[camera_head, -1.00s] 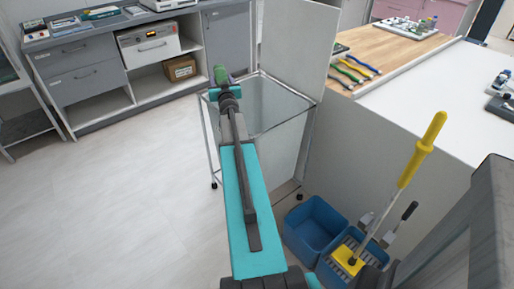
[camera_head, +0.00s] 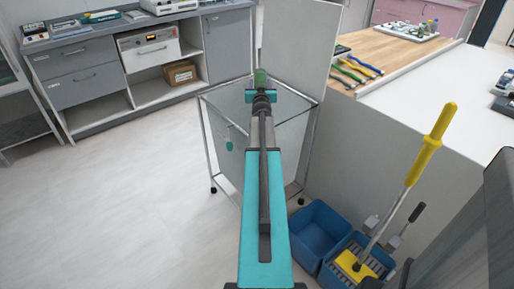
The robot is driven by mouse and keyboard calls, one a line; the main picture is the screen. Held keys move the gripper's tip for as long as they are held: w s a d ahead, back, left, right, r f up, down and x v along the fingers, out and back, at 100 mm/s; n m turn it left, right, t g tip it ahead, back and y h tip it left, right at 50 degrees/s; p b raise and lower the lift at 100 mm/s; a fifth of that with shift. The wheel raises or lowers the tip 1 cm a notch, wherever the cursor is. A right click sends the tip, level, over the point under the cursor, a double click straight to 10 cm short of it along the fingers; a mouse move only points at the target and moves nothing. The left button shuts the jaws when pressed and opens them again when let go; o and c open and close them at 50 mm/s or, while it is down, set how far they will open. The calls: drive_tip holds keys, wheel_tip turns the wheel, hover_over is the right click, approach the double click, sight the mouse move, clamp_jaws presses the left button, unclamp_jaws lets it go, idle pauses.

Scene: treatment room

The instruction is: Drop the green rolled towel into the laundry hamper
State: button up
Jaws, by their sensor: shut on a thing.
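The green rolled towel (camera_head: 261,76) shows as a small green end just beyond my gripper (camera_head: 261,90). My gripper is shut on it, and the gripper and wrist hide most of the towel. The laundry hamper (camera_head: 213,163) is a pale bin in a thin metal frame on casters, with its tall grey lid (camera_head: 300,42) standing open at the back. In the picture, the towel and gripper lie over the hamper's opening near its back rim. Their height above the rim is hard to tell. My arm covers the middle of the hamper.
Blue mop buckets (camera_head: 318,228) with a yellow-handled mop (camera_head: 431,145) stand right of the hamper. A white counter (camera_head: 440,95) with a wooden top section is at the right. Grey cabinets (camera_head: 90,85) line the back left. The floor (camera_head: 110,210) at left is clear.

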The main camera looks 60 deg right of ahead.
drive_tip(key=shift+f, duration=0.1)
drive_tip(key=shift+f+b, duration=2.85)
drive_tip(key=shift+b, duration=0.3)
drive_tip(key=o, duration=1.2)
drive_tip(key=shift+r, duration=0.1)
